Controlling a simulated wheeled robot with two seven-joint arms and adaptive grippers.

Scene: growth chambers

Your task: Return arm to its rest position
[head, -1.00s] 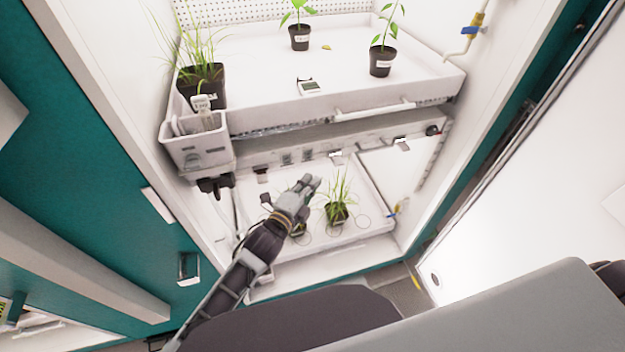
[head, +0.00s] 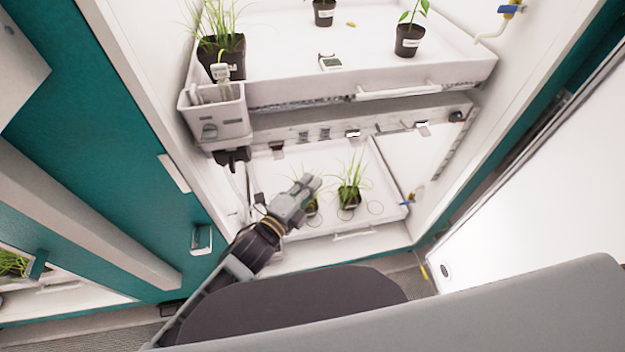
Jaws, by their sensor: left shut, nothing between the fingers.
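My left arm comes in from the lower left, with its dark and grey links reaching toward the growth chamber's lower tray. My left gripper (head: 307,187) is shut and empty. In the picture it overlaps the left part of the lower tray (head: 384,218) and partly covers a potted grass plant (head: 312,208). I cannot tell how far the gripper is from that plant. A second potted grass plant (head: 349,192) stands to its right on the lower tray, apart from the fingers. My right gripper is not in view.
The upper tray (head: 300,93) holds several potted plants and a small meter (head: 330,63). A white caddy (head: 214,121) hangs at its left front corner. Teal door panels (head: 110,190) lie to the left. A white panel (head: 520,190) stands to the right.

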